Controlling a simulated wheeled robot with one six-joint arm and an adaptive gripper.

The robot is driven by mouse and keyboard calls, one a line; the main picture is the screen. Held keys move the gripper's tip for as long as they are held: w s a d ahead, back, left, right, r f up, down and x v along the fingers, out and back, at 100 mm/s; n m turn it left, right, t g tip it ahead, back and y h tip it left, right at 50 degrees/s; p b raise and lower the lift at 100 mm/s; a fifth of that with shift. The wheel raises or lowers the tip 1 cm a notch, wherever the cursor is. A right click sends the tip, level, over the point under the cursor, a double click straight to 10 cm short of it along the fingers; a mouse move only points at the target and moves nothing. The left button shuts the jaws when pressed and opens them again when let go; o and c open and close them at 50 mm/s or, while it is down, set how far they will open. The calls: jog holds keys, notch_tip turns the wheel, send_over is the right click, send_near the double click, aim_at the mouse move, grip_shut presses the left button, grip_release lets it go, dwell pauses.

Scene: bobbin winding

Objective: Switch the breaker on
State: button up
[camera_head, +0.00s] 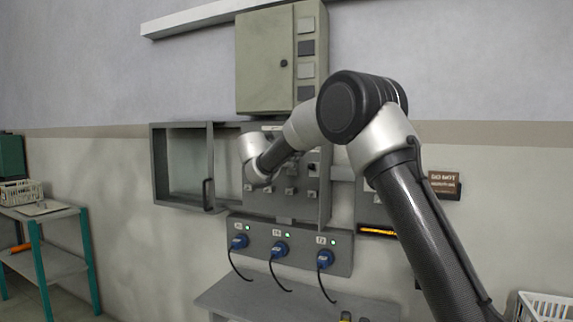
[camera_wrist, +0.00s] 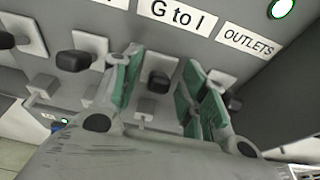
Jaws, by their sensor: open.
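The breaker panel (camera_head: 285,200) is on the wall, with its windowed door (camera_head: 188,165) swung open to the left. In the wrist view, a row of black breaker levers runs across the panel. One lever (camera_wrist: 158,82) is under the label "G to I" (camera_wrist: 178,14). My gripper (camera_wrist: 163,85) is open, with its green-padded fingers on either side of this lever. I cannot tell whether a finger touches it. Another lever (camera_wrist: 75,61) is to the left, and one (camera_wrist: 233,101) is to the right under "OUTLETS" (camera_wrist: 249,42). In the head view my arm hides the fingers.
A round green-rimmed lamp (camera_wrist: 283,8) is above the labels. Below the panel, an outlet box (camera_head: 290,247) holds blue plugs with hanging cables. A closed green-grey cabinet (camera_head: 265,60) is above. A grey bench top (camera_head: 240,300) juts out below. A teal-legged shelf (camera_head: 40,245) stands far left.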

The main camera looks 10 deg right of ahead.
jog(key=v, duration=1.2)
jog(key=s+d+f+m+g, duration=0.3)
jog(key=s+f+m+g, duration=0.15)
jog(key=f+m, duration=0.4)
jog(key=s+d+f+m+g+y, duration=0.25)
jog(key=s+d+f+m, duration=0.35)
jog(key=s, duration=0.5)
jog(key=s+d+m+y, duration=0.2)
jog(key=s+d+m, duration=0.2)
jog(key=s, duration=0.6)
jog(key=s+d+f+m+y, duration=0.1)
jog(key=s+d+m, duration=0.3)
jog(key=s, duration=0.7)
jog(key=s+d+f+m+y, duration=0.1)
jog(key=s+d+m+y, duration=0.2)
jog(key=s+m, duration=0.3)
jog(key=s+d, duration=0.1)
jog(key=s, duration=0.3)
jog(key=shift+s+d+f+g, duration=0.2)
jog(key=shift+s+d+g, duration=0.05)
jog(key=shift+d+g, duration=0.1)
